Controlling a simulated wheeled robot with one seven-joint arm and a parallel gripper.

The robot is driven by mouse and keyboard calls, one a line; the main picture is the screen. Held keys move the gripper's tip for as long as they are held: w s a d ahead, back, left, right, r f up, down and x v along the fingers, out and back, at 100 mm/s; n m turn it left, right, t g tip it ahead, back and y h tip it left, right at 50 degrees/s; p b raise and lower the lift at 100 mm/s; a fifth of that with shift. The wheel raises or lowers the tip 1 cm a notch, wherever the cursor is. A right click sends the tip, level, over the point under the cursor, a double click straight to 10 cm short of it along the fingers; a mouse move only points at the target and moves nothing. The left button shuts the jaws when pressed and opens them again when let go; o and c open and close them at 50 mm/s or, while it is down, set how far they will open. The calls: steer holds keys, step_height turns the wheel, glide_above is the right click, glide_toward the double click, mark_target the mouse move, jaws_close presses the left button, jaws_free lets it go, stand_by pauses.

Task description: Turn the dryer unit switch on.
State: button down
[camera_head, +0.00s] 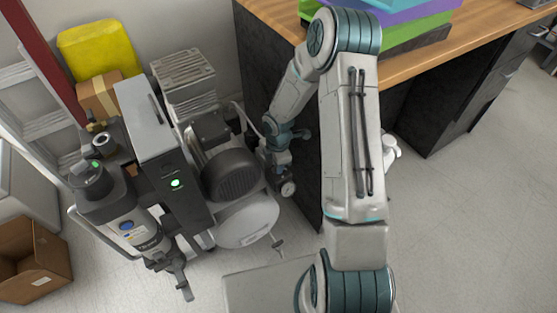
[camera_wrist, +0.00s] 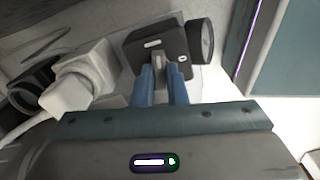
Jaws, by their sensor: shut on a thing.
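In the wrist view, a small dark switch box (camera_wrist: 172,42) with a round gauge (camera_wrist: 207,40) on its right side is in front of my gripper (camera_wrist: 162,72). It bears a white bar mark at the top and a white ring mark at the right. My two blue fingers are shut on a small grey switch lever (camera_wrist: 158,62) on the box's face. Which mark the lever points to, I cannot tell. In the head view, my gripper (camera_head: 279,160) reaches down beside the compressor, above the gauge (camera_head: 288,188). The lever is hidden there.
A tall grey cabinet (camera_head: 150,120) with a lit green light (camera_head: 176,183) stands left of the compressor motor (camera_head: 230,174). The desk's dark side (camera_head: 268,70) is close behind my arm. A cardboard box (camera_head: 35,262) lies at lower left. Floor at right is clear.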

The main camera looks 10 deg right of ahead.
steer(key=shift+r+n+p, duration=0.1)
steer(key=shift+n+p, duration=0.6)
steer(key=shift+n, duration=0.4)
steer(key=c, duration=1.4)
jaws_free()
steer(key=shift+c, duration=0.2)
step_height(320, 180, up, 14)
steer(key=p, duration=0.4)
